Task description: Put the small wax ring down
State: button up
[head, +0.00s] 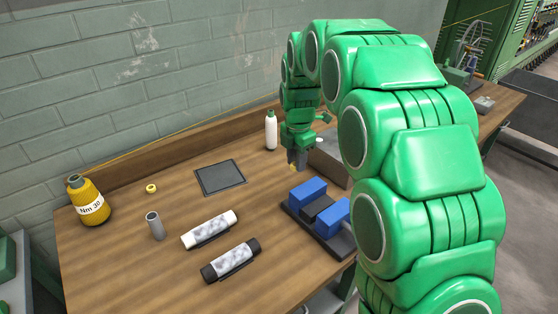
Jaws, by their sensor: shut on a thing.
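My gripper (297,160) hangs, pointing down, over the back right part of the wooden table (120,250). It is shut on a small yellow piece, the small wax ring (292,166), which shows only as a bit of yellow at the fingertips. Most of it is hidden by the fingers. It looks a little above the table, but the exact gap cannot be told. Another yellow ring (151,188) lies flat on the table at the left. A dark square mat (220,177) lies bare to the left of my gripper.
A blue-block fixture (307,190) stands just in front of my gripper, and a grey box (332,164) is right of it. A white bottle (271,130) stands behind.

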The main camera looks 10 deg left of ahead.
jog(key=s+a+m, duration=0.1)
jog(key=s+a, duration=0.1)
jog(key=a, duration=0.7)
jog(key=s+a+m, duration=0.1)
jog(key=s+a, duration=0.1)
jog(key=a, duration=0.8)
send_over(221, 175)
jog(key=shift+m, duration=0.3)
jog(key=shift+s+f, duration=0.15)
jog(key=shift+f, duration=2.1)
jog(key=shift+s+f, duration=0.1)
jog(key=shift+f, duration=2.15)
jog(key=shift+f, duration=0.1)
jog(key=shift+w+f, duration=0.1)
jog(key=shift+w, duration=0.05)
jog(key=shift+f, duration=1.45)
